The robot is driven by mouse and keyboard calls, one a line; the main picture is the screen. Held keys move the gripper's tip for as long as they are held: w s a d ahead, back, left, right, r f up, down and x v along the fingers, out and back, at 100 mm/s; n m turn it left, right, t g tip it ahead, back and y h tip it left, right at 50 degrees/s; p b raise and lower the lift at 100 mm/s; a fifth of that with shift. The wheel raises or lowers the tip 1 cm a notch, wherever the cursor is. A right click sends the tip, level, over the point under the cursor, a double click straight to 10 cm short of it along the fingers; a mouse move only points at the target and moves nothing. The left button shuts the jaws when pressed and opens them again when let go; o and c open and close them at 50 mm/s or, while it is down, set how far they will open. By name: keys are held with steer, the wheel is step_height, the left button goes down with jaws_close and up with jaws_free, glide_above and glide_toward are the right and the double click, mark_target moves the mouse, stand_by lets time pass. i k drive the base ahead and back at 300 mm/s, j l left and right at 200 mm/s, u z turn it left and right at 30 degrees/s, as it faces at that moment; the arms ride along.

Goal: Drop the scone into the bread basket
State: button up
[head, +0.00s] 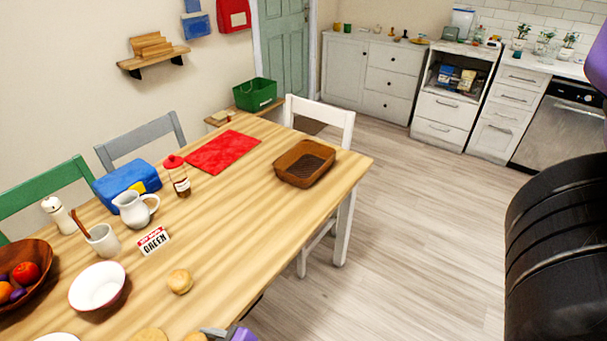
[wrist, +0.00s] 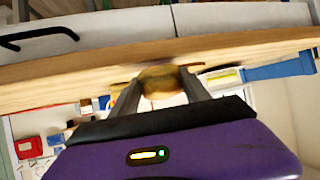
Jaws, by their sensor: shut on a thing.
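My gripper (wrist: 160,98) is shut on a round golden-brown scone (wrist: 158,80), which sits between the two grey fingers in the wrist view. In the head view my gripper (head: 217,333) shows only partly at the bottom edge, with a sliver of the round thing (head: 195,337) at its tip. The brown bread basket (head: 305,163) stands near the far right end of the wooden table, well away from my gripper. Its dark inside looks empty.
A round bun (head: 180,281) lies on the table (head: 240,225). The table before the basket is clear.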

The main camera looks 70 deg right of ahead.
mark_target(309, 168)
steer(key=z, duration=1.45)
